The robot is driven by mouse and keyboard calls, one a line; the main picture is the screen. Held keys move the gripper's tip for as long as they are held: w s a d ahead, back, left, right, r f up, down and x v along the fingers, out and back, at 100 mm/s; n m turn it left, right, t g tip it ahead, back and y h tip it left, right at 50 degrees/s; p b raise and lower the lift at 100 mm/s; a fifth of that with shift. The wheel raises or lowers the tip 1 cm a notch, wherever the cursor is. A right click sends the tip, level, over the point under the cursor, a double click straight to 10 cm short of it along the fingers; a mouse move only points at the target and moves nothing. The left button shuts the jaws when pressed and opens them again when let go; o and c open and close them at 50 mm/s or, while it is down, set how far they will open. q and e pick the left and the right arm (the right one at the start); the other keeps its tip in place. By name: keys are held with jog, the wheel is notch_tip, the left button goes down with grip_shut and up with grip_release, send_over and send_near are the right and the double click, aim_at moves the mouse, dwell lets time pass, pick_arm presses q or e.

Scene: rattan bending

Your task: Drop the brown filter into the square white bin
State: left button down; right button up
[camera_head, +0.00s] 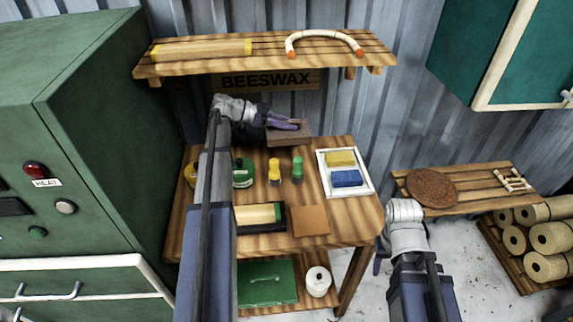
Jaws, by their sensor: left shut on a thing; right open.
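My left gripper (291,125) reaches over the back of the wooden table and is shut on a flat brown block (290,138), perhaps the brown filter. The gripper partly covers it. A brown square pad (311,221) lies at the front of the table. I see no clear square white bin; a white-rimmed tray (365,186) with a yellow and a blue block stands on the table's right side. My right gripper (381,259) is open and empty, low beside the table's right edge.
Several small bottles (297,167) stand mid-table. A shelf (270,61) hangs above the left gripper. A green cabinet (90,150) stands at left. A white roll (318,281) sits on the lower shelf. Another slatted shelf (473,194) is at right.

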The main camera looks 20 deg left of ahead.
pick_arm(q)
notch_tip(320, 180, down, 9)
jog(key=b, duration=0.8)
jog(key=shift+f, duration=0.15)
jog(key=shift+f, duration=0.1)
notch_tip(320, 180, down, 4)
jog(key=b, duration=0.4)
jog(key=shift+f, duration=0.1)
jog(key=shift+f, duration=0.1)
jog(key=shift+f+b, duration=0.15)
jog(key=shift+b, duration=0.25)
jog(key=c, duration=0.7)
grip_release()
